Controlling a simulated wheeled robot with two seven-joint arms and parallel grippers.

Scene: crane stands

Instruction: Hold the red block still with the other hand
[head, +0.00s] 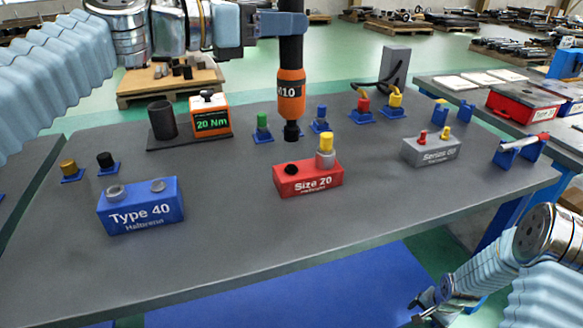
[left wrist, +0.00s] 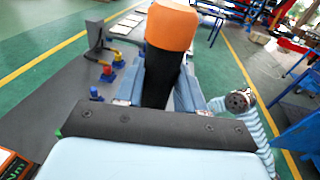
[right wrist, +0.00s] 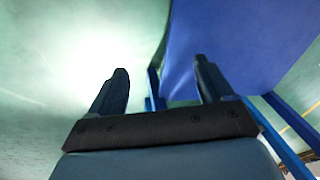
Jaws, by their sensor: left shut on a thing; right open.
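The red block (head: 308,182), marked "Size 20", sits on the grey bench in the middle of the head view. A black round part (head: 291,169) and a grey part with a yellow top (head: 326,148) are on its top. My left gripper (head: 290,25) is shut on an orange and black power tool (head: 291,85), also in the left wrist view (left wrist: 172,28). The tool hangs upright, its black tip apparently above the block's black part with a gap between. My right gripper (head: 425,305) is low at the right, apart from the block; the right wrist view shows it open and empty (right wrist: 160,80).
A blue "Type 40" block (head: 140,207) stands left and a grey "Series 60" block (head: 431,150) right on the bench (head: 230,235). A torque display (head: 211,118), a dark cup (head: 162,119) and small blue stands are behind. The bench front is clear.

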